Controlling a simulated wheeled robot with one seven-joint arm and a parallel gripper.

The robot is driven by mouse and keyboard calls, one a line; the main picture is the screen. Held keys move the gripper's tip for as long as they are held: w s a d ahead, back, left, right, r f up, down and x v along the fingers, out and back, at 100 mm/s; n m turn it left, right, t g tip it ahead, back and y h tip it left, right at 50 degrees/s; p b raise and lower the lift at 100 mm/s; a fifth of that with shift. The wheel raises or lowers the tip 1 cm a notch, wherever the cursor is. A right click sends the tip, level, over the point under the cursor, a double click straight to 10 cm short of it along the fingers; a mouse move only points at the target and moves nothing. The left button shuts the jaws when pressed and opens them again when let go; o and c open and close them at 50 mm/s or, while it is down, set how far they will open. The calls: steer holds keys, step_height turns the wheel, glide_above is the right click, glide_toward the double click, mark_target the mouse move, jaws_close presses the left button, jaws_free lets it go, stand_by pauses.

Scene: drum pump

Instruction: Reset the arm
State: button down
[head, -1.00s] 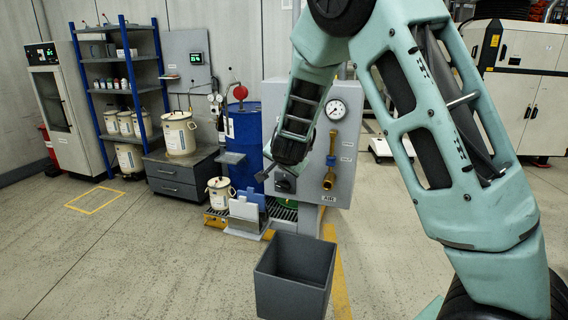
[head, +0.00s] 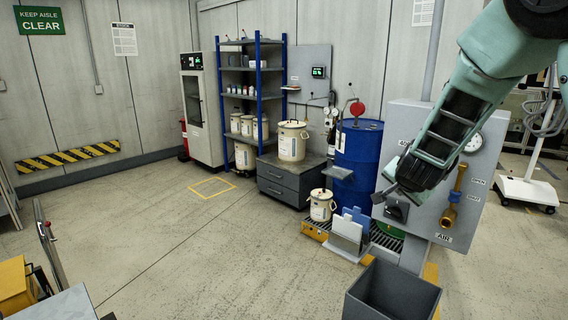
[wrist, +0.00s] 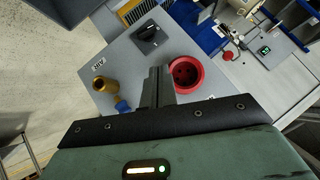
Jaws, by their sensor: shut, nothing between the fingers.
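My gripper (head: 391,193) is in front of the grey air panel (head: 425,125) in the head view, with my arm coming in from the upper right. In the wrist view its fingers (wrist: 157,75) are together with nothing between them. The panel carries a black rotary knob (head: 397,209), a brass valve (head: 453,203) and a pressure gauge, partly hidden behind my arm. In the wrist view I also see the knob (wrist: 148,34), the brass fitting (wrist: 100,84) and a red round part (wrist: 186,73) beside the fingers. I cannot tell whether the fingers touch anything.
A blue drum (head: 358,150) stands left of the panel. An open grey bin (head: 392,292) is on the floor in front. A white pail (head: 320,206) and upright boards (head: 347,236) stand near the drum. A shelf (head: 251,85) and drawer cabinet (head: 288,182) are behind. The floor at left centre is clear.

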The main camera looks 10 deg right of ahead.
steer(key=s+a+n+g+y, duration=0.1)
steer(key=s+a+n+y, duration=0.2)
steer(key=a, duration=0.4)
steer(key=s+a+f+n+g+y, duration=0.1)
steer(key=s+a+n+g+y, duration=0.15)
steer(key=s+a, duration=0.4)
steer(key=s+a+n+y, duration=0.1)
steer(key=s+a+n, duration=0.3)
steer(key=a, duration=0.4)
steer(key=s+a+n+g, duration=0.2)
steer(key=s+n, duration=0.3)
steer(key=s, duration=0.6)
steer(key=s+a+n+g+h, duration=0.1)
steer(key=s+n, duration=0.5)
steer(key=s, duration=0.6)
steer(key=a+g, duration=0.1)
steer(key=g, duration=0.1)
steer(key=shift+s+f+g, duration=0.25)
steer(key=shift+f+g, duration=0.1)
